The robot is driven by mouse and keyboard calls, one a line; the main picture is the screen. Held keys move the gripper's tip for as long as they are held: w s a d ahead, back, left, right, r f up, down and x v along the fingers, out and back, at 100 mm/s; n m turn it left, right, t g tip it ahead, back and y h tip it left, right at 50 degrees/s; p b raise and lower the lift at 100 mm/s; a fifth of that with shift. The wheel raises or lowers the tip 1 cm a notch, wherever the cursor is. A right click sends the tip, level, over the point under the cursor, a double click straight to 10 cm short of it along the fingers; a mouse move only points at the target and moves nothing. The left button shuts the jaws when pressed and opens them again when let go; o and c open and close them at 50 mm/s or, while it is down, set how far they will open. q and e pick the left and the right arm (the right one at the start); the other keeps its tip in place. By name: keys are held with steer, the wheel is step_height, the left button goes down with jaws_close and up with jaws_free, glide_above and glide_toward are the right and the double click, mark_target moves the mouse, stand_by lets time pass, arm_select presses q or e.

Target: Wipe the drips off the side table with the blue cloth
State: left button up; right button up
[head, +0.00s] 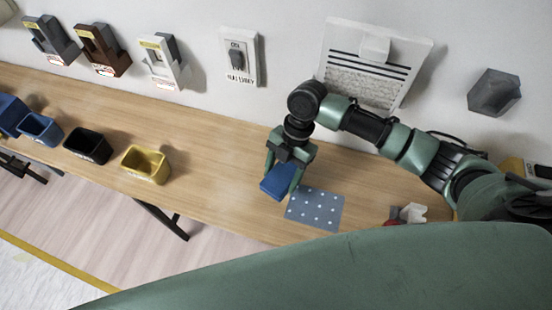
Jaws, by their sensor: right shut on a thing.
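The blue cloth (276,183) shows as a thick blue pad between the fingers of my right gripper (284,170). The gripper points down and is shut on it, low over the wooden table (225,140). I cannot tell whether the cloth touches the tabletop. Right beside it lies a flat grey-blue patch (315,209) with rows of pale dots, near the table's front edge. I cannot make out separate drips on the bare wood. My left gripper is out of view.
A blue bin (41,129), a black bin (88,146) and a yellow bin (146,165) stand at the left. A small red and white object (407,214) lies to the right. A switch (239,56) and a framed panel (370,68) are on the wall. The table's middle is clear.

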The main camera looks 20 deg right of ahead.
steer(key=shift+a+f+n+g, duration=0.3)
steer(key=shift+n, duration=0.6)
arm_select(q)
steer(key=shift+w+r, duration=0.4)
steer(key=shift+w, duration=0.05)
arm_select(e)
steer(key=shift+s+h, duration=0.1)
steer(key=shift+h, duration=0.2)
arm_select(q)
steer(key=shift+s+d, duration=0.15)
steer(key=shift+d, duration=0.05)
arm_select(e)
steer(key=shift+r+p, duration=0.1)
steer(key=shift+p, duration=0.25)
step_height(320, 180, down, 7)
steer(key=b, duration=0.4)
steer(key=shift+r, duration=0.15)
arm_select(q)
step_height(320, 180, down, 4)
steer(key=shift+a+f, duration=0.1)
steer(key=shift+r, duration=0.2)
arm_select(e)
steer(key=shift+r, duration=0.1)
